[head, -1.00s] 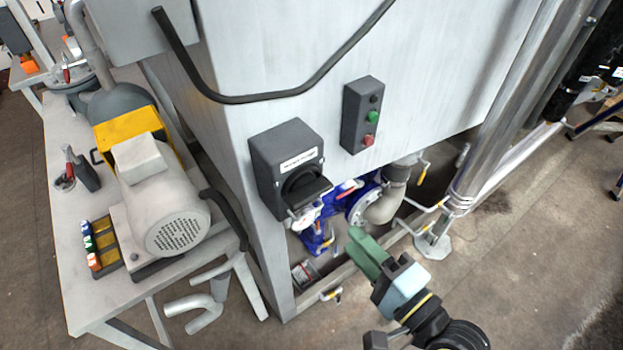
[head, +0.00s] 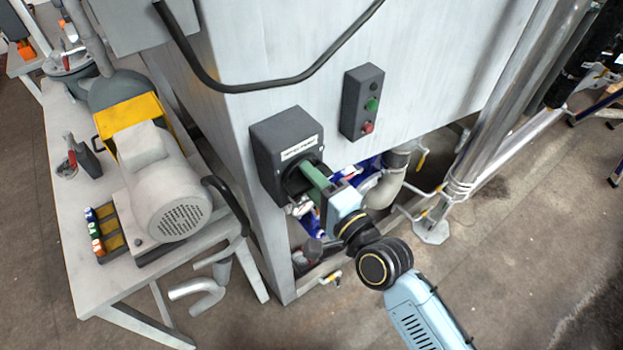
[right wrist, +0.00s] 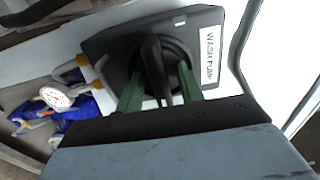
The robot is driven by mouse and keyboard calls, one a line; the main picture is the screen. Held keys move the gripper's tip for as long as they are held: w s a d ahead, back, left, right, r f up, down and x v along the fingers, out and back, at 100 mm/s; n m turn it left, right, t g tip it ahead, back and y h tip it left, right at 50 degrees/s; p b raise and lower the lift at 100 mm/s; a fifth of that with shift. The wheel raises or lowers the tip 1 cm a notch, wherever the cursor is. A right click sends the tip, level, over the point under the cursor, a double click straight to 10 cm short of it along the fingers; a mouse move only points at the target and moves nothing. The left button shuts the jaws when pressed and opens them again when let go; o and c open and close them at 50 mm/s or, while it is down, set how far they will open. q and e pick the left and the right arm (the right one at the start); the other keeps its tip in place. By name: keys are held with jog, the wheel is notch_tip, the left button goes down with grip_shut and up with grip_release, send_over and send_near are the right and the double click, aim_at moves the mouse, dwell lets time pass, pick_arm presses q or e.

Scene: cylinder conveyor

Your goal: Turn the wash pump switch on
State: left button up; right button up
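The wash pump switch (head: 268,140) is a dark grey box on the corner of the pale metal cabinet. In the right wrist view its black rotary handle (right wrist: 154,62) stands in a round dial, beside a white label (right wrist: 209,52) reading "WASH PUMP". My right gripper (head: 313,178) has its green fingers at the dial. In the wrist view the right gripper (right wrist: 159,80) is open, with one finger on each side of the handle and a visible gap at both sides. The fingers hide most of the handle in the head view. My left gripper is not in view.
A grey button box (head: 361,102) with green and red buttons is just right of the switch. A black cable (head: 255,86) hangs above. Blue valves and a pipe (head: 388,180) lie below. A pump motor (head: 160,190) stands on the left table.

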grip_shut()
jog(key=shift+n, duration=0.3)
jog(key=n+p, duration=0.2)
jog(key=n, duration=0.1)
jog(key=shift+n, duration=0.3)
jog(key=n+p, duration=0.2)
jog(key=n, duration=0.2)
jog(key=shift+r+n, duration=0.1)
jog(key=shift+n, duration=0.2)
jog(key=n+p, duration=0.2)
jog(key=n, duration=0.2)
jog(key=shift+n+p, duration=0.6)
jog(key=shift+n, duration=1.9)
